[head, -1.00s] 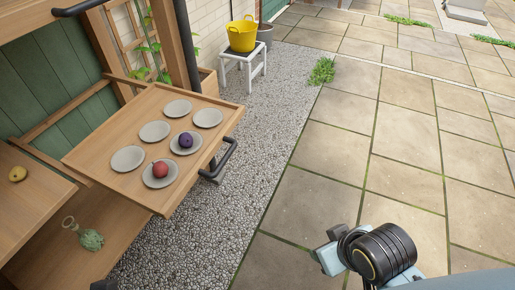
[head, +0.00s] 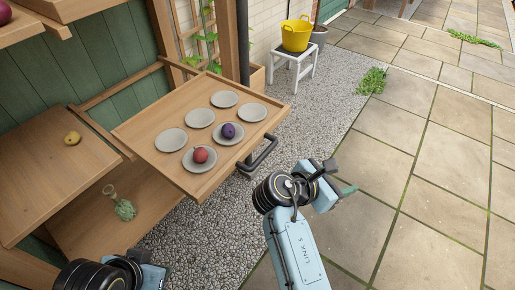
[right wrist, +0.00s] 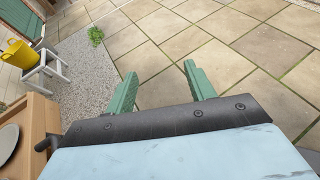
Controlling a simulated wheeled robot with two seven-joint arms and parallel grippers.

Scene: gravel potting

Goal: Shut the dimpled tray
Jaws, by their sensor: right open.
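The dimpled tray (head: 152,132) is a wooden pull-out board with several round grey dimples, sticking out from the wooden unit. A red fruit (head: 200,155) and a purple fruit (head: 228,131) sit in two of the dimples. A dark bar handle (head: 262,155) is on its front edge. My right gripper (head: 348,190) is to the right of the handle, apart from it, over the paving. In the right wrist view its green fingers (right wrist: 159,78) are spread with nothing between them. The left wrist (head: 150,276) shows at the bottom left edge; its fingers are not visible.
A wooden shelf (head: 40,165) at left holds a yellow fruit (head: 72,138). A green artichoke-like object (head: 124,208) lies on the lower shelf. A yellow bucket (head: 296,36) stands on a white stool (head: 292,67) behind. Gravel and paving in front are clear.

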